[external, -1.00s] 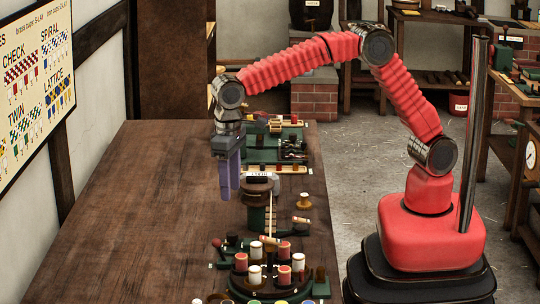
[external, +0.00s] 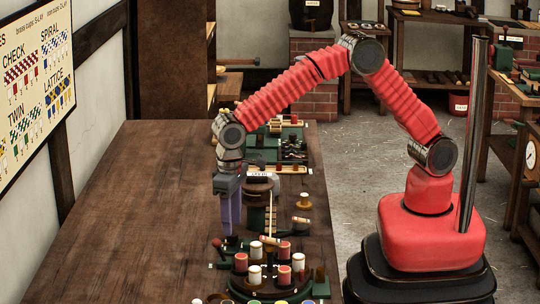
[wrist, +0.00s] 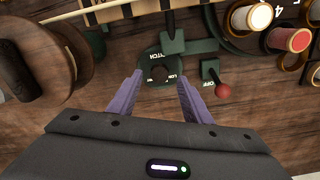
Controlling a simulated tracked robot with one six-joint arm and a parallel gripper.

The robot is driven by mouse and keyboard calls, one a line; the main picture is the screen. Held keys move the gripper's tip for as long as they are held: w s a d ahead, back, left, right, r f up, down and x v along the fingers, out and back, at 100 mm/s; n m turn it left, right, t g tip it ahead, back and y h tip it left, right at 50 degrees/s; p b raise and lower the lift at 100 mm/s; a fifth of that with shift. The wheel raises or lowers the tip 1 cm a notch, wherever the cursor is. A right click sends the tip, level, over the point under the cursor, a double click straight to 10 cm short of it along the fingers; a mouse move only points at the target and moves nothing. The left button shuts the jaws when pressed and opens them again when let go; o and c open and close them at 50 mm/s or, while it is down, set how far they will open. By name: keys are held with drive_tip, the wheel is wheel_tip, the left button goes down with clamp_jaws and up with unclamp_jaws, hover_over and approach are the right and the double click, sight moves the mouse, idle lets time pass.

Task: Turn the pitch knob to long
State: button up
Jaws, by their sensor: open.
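The pitch knob (wrist: 160,74) is a small dark round knob on a dark green plate (wrist: 150,88) on the bench top. The plate carries white lettering, part of which reads like "PITCH" and "LO"; the rest is hidden or too small. My gripper (wrist: 160,82) points down with its two purple fingers apart, one on each side of the plate in the wrist view. Nothing is between the fingers except the view of the knob below; I cannot tell whether they touch it. In the external view my gripper (external: 230,234) is low over the bench, and the knob is hard to make out.
A red ball-ended lever (wrist: 222,90) by an "OFF" mark stands just right of the knob. A round carrier with red and white bobbins (wrist: 290,40) is at the upper right. A wooden reel (wrist: 45,60) is at the left. The bench's left half (external: 130,220) is clear.

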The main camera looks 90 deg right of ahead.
sight(232, 239)
drive_tip(key=shift+f, duration=1.65)
drive_tip(key=shift+c, duration=0.6)
drive_tip(key=c, duration=0.9)
